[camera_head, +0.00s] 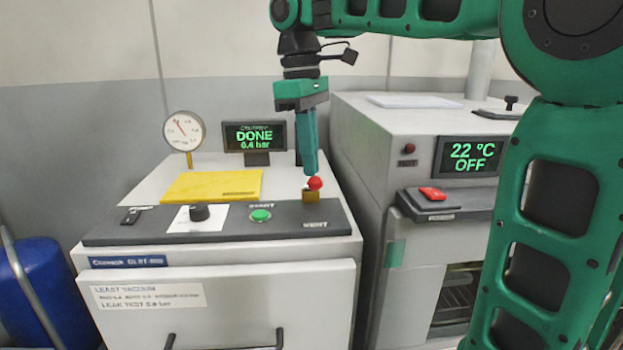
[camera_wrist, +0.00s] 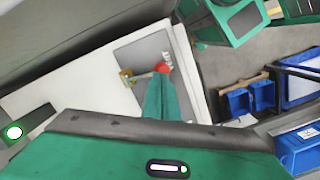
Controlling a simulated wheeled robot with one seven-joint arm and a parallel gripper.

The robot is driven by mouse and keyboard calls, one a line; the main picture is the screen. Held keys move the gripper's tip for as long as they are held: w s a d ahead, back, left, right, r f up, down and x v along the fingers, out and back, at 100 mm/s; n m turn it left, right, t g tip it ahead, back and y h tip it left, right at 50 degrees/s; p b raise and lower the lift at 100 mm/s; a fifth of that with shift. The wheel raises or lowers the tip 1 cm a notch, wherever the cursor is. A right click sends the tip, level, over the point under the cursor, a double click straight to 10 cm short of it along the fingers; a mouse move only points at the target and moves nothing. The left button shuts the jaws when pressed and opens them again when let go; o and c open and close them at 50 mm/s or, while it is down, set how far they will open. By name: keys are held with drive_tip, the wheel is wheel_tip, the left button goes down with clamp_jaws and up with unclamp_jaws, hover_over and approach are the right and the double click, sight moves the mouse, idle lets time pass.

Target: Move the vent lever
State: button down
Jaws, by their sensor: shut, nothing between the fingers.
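The vent lever has a red ball knob (camera_head: 314,183) on a brass base (camera_head: 311,196), at the right end of the dark control panel marked VENT. In the wrist view the red knob (camera_wrist: 163,68) shows just beyond my fingertips, with a thin rod running left to the brass base (camera_wrist: 127,77). My gripper (camera_head: 311,172) points down with its green fingers shut and empty, tips right at the knob. I cannot tell whether they touch it. The wrist view also shows my gripper (camera_wrist: 160,80) closed.
The panel also holds a green button (camera_head: 261,215) and a black dial (camera_head: 199,212). A yellow pad (camera_head: 212,185), a gauge (camera_head: 184,131) and a display reading DONE, 6.4 bar (camera_head: 255,136) stand behind. An oven (camera_head: 410,130) reading 22 °C OFF stands close on the right.

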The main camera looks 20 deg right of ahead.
drive_tip(key=shift+f, duration=0.1)
drive_tip(key=shift+s+f, duration=0.1)
drive_tip(key=shift+f, duration=1.7)
drive_tip(key=shift+w+a+r, duration=0.35)
drive_tip(key=shift+w+a, duration=0.2)
drive_tip(key=shift+w, duration=0.2)
drive_tip(key=shift+w+a+r, duration=0.3)
drive_tip(key=shift+w+a, duration=0.2)
drive_tip(key=shift+w, duration=0.2)
drive_tip(key=shift+a, duration=0.1)
drive_tip(key=shift+w+r, duration=0.1)
drive_tip(key=shift+r, duration=0.15)
wheel_tip(320, 180, up, 10)
drive_tip(key=w, duration=0.1)
drive_tip(key=shift+w+a, duration=0.15)
drive_tip(key=shift+a, duration=0.2)
drive_tip(key=shift+r, duration=0.1)
